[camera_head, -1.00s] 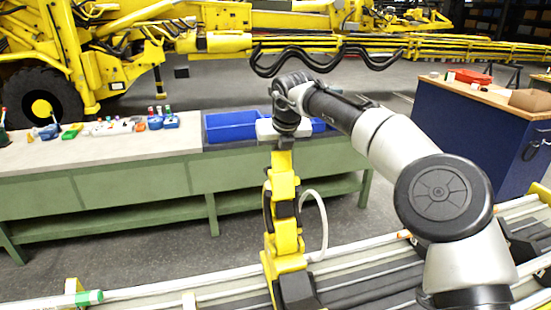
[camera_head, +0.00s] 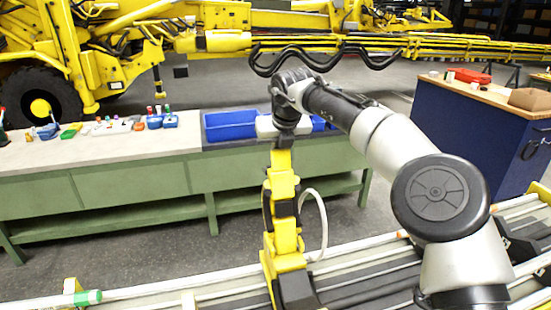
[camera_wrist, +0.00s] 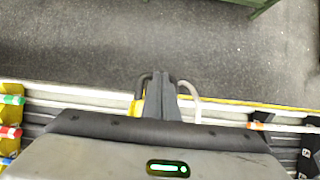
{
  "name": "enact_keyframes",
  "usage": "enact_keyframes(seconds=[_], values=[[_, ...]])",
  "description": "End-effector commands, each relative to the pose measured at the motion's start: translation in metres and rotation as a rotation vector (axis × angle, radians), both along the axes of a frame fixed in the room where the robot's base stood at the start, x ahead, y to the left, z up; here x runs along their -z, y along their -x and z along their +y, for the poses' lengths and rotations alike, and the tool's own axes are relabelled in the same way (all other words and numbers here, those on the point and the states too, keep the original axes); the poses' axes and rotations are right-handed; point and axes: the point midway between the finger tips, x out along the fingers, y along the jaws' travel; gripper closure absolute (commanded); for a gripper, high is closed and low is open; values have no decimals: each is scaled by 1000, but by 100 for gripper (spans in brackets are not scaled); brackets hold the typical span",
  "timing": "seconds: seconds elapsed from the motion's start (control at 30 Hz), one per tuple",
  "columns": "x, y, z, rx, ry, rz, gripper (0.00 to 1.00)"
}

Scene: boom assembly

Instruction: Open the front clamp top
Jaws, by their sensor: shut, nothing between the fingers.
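A tall yellow and black clamp-like assembly (camera_head: 284,215) stands over the boom rails in the head view, with a white loop (camera_head: 320,225) at its right and a dark loop at its left. In the wrist view both loops flank my fingers, and a bit of yellow (camera_wrist: 137,107) shows at their left. I cannot tell which part is the front clamp top. My gripper (camera_wrist: 160,92) is shut and empty. In the head view my wrist is above the yellow assembly; its fingertips cannot be made out there, nor whether they touch it.
Grey and white boom rails (camera_head: 150,289) run across the front, with a green-tipped rod (camera_head: 88,298) at the left. A green workbench (camera_head: 120,181) with blue bins (camera_head: 232,125) stands behind. A dark blue cabinet (camera_head: 465,135) is at the right. Grey floor lies between.

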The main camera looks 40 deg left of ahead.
Motion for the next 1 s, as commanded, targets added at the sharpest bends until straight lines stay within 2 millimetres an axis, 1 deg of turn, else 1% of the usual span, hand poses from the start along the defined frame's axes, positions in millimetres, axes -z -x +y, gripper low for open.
enact_keyframes(seconds=[0.03,0.4,0.6,0.7,0.8,1.0], values=[[-12,2,-4,1,-4,-4,100],[-95,29,-38,2,-9,-8,100],[-129,40,-52,1,-10,-9,100],[-139,43,-56,0,-11,-7,100],[-145,45,-59,1,-10,-7,100],[-147,46,-60,0,-9,-8,100]])
